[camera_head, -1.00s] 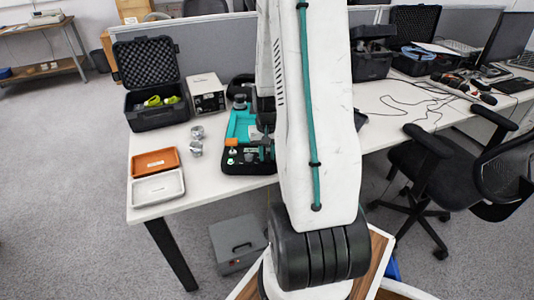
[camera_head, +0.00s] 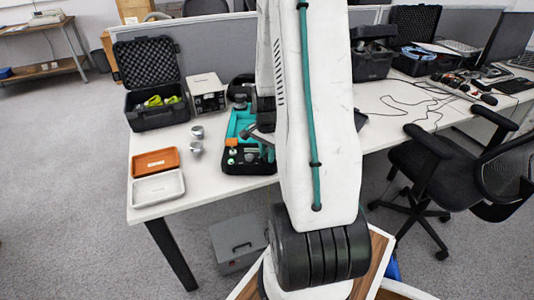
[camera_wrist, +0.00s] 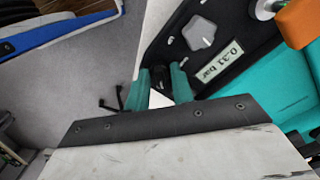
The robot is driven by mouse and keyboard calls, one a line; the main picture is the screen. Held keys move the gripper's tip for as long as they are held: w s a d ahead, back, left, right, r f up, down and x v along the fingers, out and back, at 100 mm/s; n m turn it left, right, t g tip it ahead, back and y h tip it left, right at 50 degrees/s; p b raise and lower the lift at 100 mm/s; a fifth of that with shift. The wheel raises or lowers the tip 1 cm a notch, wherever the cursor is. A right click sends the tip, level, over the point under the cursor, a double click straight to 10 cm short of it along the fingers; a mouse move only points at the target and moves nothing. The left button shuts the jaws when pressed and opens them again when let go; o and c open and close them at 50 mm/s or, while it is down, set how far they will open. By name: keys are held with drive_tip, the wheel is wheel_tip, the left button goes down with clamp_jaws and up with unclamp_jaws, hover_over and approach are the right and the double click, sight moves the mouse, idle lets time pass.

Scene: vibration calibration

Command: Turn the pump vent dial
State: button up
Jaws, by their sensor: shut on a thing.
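In the wrist view, a pale grey lobed dial (camera_wrist: 199,33) sits on a black panel, beside a label reading 0.31 bar (camera_wrist: 219,62). My gripper (camera_wrist: 160,76) has its teal fingers close together at the panel's edge. They are shut on a small dark thing between the tips, too unclear to name. The pale dial lies beyond and to the right of the fingertips, apart from them in the picture. In the head view, my gripper (camera_head: 266,143) is over the right part of the teal and black case (camera_head: 238,125), partly hidden by my arm.
An orange part (camera_wrist: 302,22) sits at the wrist view's upper right. On the table are two metal weights (camera_head: 197,140), an orange tray (camera_head: 155,162), a white tray (camera_head: 157,187), a grey box (camera_head: 207,92) and an open black case (camera_head: 157,115).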

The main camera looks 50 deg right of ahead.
sight(267, 155)
drive_tip(key=shift+m, duration=0.5)
drive_tip(key=shift+r, duration=0.1)
drive_tip(key=o, duration=1)
wheel_tip(267, 155, up, 8)
drive_tip(key=shift+f, duration=0.15)
idle(0.4)
